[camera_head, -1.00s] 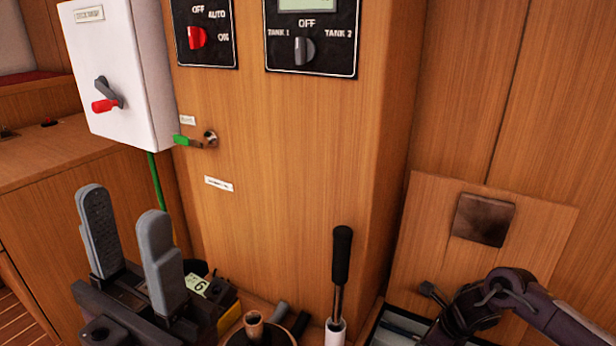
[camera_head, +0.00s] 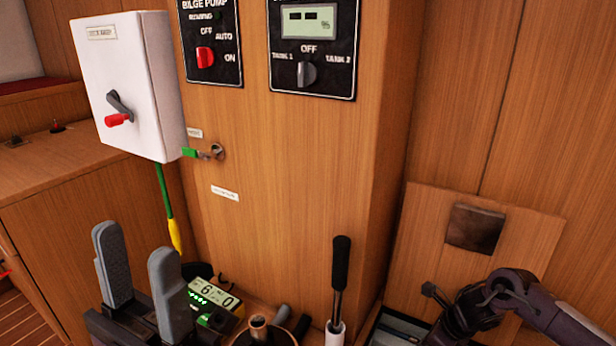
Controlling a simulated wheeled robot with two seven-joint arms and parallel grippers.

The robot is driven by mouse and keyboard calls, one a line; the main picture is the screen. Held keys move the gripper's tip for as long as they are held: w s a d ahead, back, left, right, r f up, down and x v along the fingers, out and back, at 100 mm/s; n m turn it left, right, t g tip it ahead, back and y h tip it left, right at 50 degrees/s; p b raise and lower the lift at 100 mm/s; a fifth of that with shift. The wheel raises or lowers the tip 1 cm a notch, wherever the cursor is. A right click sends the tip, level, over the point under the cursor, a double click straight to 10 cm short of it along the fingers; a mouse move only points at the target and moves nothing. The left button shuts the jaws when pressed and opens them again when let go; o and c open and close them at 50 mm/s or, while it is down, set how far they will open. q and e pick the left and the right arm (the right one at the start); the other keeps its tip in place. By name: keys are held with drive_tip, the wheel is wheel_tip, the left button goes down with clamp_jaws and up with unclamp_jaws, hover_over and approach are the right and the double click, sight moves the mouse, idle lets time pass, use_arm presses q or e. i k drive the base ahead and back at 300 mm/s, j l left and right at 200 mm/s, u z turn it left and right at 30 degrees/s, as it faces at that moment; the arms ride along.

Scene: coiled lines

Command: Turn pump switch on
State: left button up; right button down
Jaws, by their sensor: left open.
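The bilge pump panel (camera_head: 213,77) is black and sits at the top of the wooden column. Its red knob (camera_head: 205,57) points roughly up, near the word OFF, with AUTO and ON to its right. My left gripper (camera_head: 133,243) is at the lower left, well below the panel and apart from it. Its two grey fingers stand upright, wide apart, with nothing between them. My right gripper cannot be made out.
A white box (camera_head: 125,85) with a red-handled switch hangs left of the panel. A tank panel (camera_head: 312,85) with a grey knob is to the right. A black-handled lever (camera_head: 341,264) stands in front of the column.

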sight(206, 56)
drive_tip(key=k, duration=0.95)
